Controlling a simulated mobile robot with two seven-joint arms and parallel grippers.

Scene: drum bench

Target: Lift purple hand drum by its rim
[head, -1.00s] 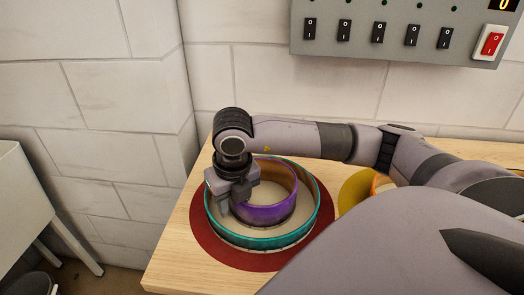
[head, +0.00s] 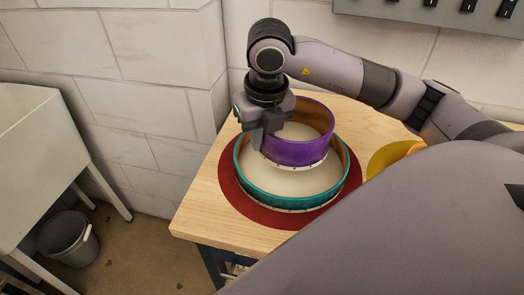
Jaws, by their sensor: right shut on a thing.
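The purple hand drum (head: 300,153) is a short open ring with a pale head. It is raised above the larger teal drum (head: 292,201), and its lower edge overlaps the teal drum's inside in the head view. My right gripper (head: 262,138) is shut on the purple drum's left rim, and the fingers hide that part of the rim. The teal drum sits on a round red mat (head: 233,193) on the wooden bench. My left gripper is not in view.
A yellow round piece (head: 388,157) lies on the bench (head: 213,213) to the right, partly behind my arm. A grey switch panel (head: 440,22) is on the wall. A bucket (head: 68,238) stands on the floor at left, beside a white sink (head: 35,150).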

